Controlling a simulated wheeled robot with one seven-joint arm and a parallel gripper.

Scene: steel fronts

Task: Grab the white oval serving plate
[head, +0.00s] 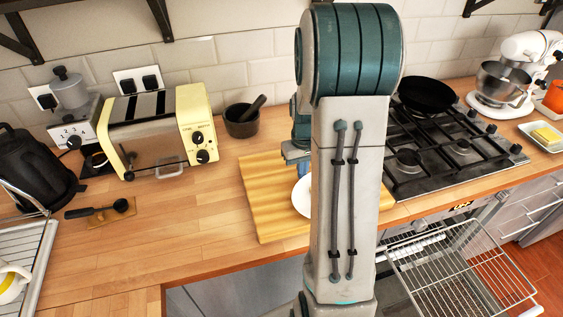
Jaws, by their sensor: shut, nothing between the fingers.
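The white oval serving plate (302,196) lies on a wooden cutting board (262,197) on the counter. Only its left part shows, because my own arm covers the rest. My gripper (302,168) is partly visible just behind the left edge of my arm, above the far side of the plate. It is shut with nothing in it. Its fingertips are mostly hidden, and I cannot tell how near they are to the plate's rim.
A cream toaster (158,130) and a dark mortar (241,121) stand behind and left of the board. The gas stove (430,150) with a black pan (427,95) is at right. An oven rack (465,270) sticks out below.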

